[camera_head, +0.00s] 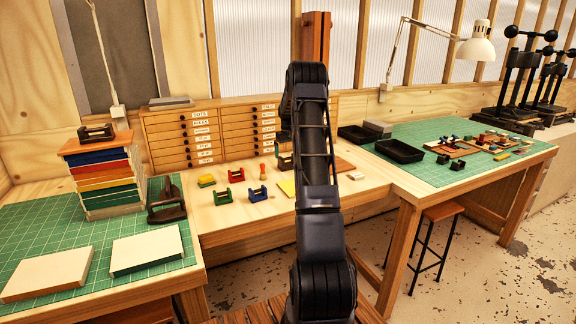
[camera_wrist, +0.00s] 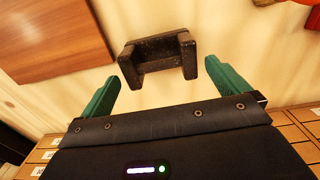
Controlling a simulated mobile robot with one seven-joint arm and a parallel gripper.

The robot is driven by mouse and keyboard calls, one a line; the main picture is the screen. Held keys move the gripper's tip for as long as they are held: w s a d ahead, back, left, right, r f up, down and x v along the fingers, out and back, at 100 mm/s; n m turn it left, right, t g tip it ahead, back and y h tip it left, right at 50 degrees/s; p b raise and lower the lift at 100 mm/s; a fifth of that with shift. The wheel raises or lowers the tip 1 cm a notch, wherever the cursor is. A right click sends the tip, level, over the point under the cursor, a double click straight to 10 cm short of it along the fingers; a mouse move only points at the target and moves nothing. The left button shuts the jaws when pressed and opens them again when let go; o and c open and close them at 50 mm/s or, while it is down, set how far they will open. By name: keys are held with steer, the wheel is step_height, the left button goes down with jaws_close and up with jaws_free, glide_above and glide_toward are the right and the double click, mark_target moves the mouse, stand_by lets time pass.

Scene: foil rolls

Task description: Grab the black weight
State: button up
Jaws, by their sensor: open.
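A black, worn U-shaped weight (camera_wrist: 150,48) lies on the pale wooden tabletop in the wrist view, with its two legs pointing toward my gripper. My gripper (camera_wrist: 160,72) is open, with its green fingers on either side of the weight's near end. The right finger's tip is close to the weight's right leg; I cannot tell whether they touch. The left finger stands clear of it. In the head view my arm hides this spot, and I cannot make out this weight there.
A brown board (camera_wrist: 45,38) lies beside the weight. Green (camera_head: 222,197), red (camera_head: 236,175) and blue (camera_head: 258,195) U-shaped pieces stand on the bench left of my arm. A drawer cabinet (camera_head: 182,138) stands behind. Another dark piece (camera_head: 97,132) tops the stack at left.

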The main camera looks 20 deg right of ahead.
mark_target(288, 159)
steer(key=shift+f, duration=2.6)
steer(key=c, duration=1.6)
steer(key=shift+r, duration=0.1)
steer(key=shift+c, duration=0.2)
steer(key=shift+d+r, duration=0.1)
steer(key=shift+r, duration=0.05)
